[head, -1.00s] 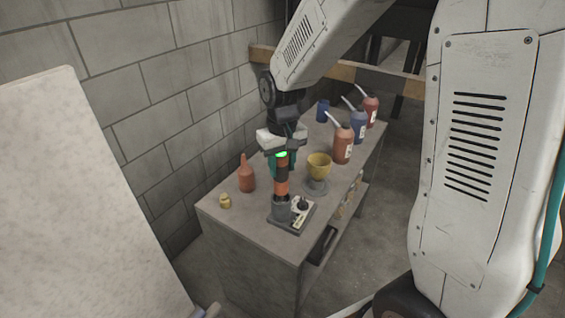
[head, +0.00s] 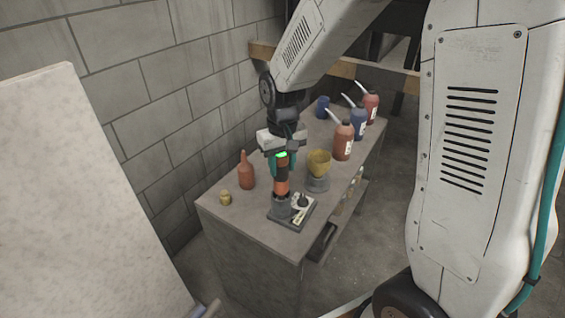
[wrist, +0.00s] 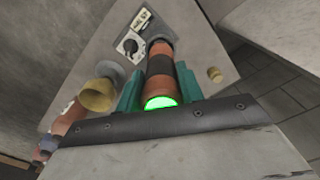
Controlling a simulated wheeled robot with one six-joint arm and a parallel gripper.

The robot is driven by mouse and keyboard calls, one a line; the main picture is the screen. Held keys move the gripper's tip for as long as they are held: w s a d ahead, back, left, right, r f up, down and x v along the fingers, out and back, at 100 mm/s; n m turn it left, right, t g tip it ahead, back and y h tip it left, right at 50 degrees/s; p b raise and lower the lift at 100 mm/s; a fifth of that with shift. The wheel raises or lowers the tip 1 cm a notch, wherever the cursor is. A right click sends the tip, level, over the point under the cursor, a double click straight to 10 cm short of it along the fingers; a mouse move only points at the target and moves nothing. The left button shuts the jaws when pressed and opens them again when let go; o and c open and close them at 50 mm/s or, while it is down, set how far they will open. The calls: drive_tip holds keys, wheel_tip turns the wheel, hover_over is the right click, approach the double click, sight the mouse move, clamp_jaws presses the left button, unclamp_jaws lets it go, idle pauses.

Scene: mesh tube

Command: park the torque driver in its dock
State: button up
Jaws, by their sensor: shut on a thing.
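The torque driver (head: 281,172), orange and black with a lit green ring at its top, stands upright between the teal fingers of my gripper (head: 281,162). My gripper is shut on its upper part. The driver's lower orange end meets the grey cup of the dock (head: 280,208), which rises from a dark base plate. I cannot tell how deep the end sits in the cup.
On the bench (head: 240,215), a brown bottle (head: 246,174) and small brass piece (head: 225,198) stand left of the dock. A yellow cup (head: 319,161) on a grey stand is close on the right. Several pump bottles (head: 343,142) stand behind. A block wall borders the left.

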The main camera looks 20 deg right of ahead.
sight(282, 155)
drive_tip(key=shift+f, duration=1.6)
idle(1.2)
drive_tip(key=o, duration=1.2)
drive_tip(key=shift+c, duration=0.2)
wheel_tip(282, 155, up, 8)
drive_tip(key=shift+f, duration=0.1)
drive_tip(key=s+d+r, duration=0.1)
drive_tip(key=s+r, duration=0.3)
drive_tip(key=s, duration=0.4)
drive_tip(key=s+d+r+t, duration=0.1)
drive_tip(key=s+r, duration=0.2)
drive_tip(key=s, duration=0.6)
drive_tip(key=s+d+r, duration=0.1)
drive_tip(key=s+r, duration=0.3)
drive_tip(key=s, duration=0.4)
drive_tip(key=shift+s+r+m, duration=0.15)
drive_tip(key=shift+r+m, duration=0.15)
drive_tip(key=shift+m, duration=0.1)
drive_tip(key=shift+d, duration=0.1)
